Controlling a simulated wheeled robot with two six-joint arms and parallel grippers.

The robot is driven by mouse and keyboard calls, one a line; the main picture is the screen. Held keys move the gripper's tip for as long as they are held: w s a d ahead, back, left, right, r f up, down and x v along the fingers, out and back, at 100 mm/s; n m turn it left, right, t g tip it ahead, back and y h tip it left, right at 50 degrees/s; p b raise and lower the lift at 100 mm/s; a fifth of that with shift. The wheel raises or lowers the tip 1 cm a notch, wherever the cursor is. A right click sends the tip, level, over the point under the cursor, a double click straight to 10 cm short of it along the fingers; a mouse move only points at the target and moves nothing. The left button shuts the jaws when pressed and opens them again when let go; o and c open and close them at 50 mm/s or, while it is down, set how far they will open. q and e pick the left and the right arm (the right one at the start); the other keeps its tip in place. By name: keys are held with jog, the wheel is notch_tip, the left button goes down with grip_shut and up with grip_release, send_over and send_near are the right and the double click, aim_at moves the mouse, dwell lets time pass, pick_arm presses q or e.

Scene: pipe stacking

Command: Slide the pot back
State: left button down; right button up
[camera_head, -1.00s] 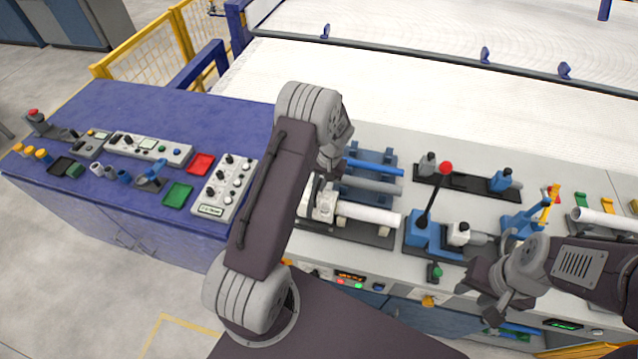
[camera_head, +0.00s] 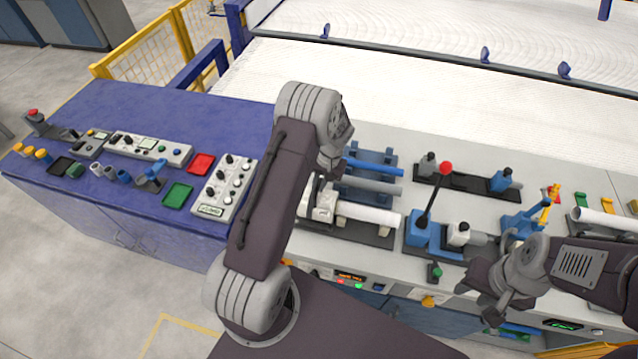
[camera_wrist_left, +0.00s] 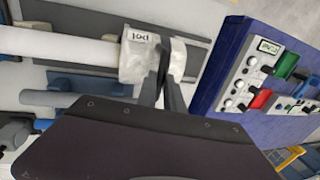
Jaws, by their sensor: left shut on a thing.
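I take the white labelled collar-like piece (camera_wrist_left: 140,55) at the end of the white pipe (camera_wrist_left: 60,45) to be the pot. It also shows in the head view (camera_head: 322,204), partly behind my left arm. My left gripper (camera_wrist_left: 168,78) is shut on a white part of it, at the side away from the pipe. In the head view the left fingers are mostly hidden behind the arm. My right gripper (camera_head: 497,312) hangs at the bench's front edge, apart from the pot. Its fingers are too unclear to tell whether they are open.
The white pipe (camera_head: 368,217) lies on a dark base, with a grey pipe (camera_head: 372,186) and a blue pipe (camera_head: 375,167) behind it. A blue clamp with a red-knobbed lever (camera_head: 446,168) stands to the right. A button box (camera_head: 226,186) sits on the blue table at left.

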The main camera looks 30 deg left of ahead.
pick_arm(q)
jog(key=s+a+b, duration=0.1)
jog(key=s+a, duration=0.1)
jog(key=a, duration=0.8)
jog(key=shift+r, duration=0.15)
jog(key=c, duration=1.5)
grip_release()
jog(key=shift+s+a, duration=0.15)
jog(key=shift+s, duration=0.1)
jog(key=r, duration=0.3)
jog(key=d+r+b, duration=0.1)
jog(key=r, duration=0.2)
jog(key=r+b, duration=0.1)
jog(key=r, duration=0.1)
jog(key=shift+w+d+r, duration=0.1)
jog(key=shift+d+r, duration=0.25)
jog(key=shift+r, duration=0.05)
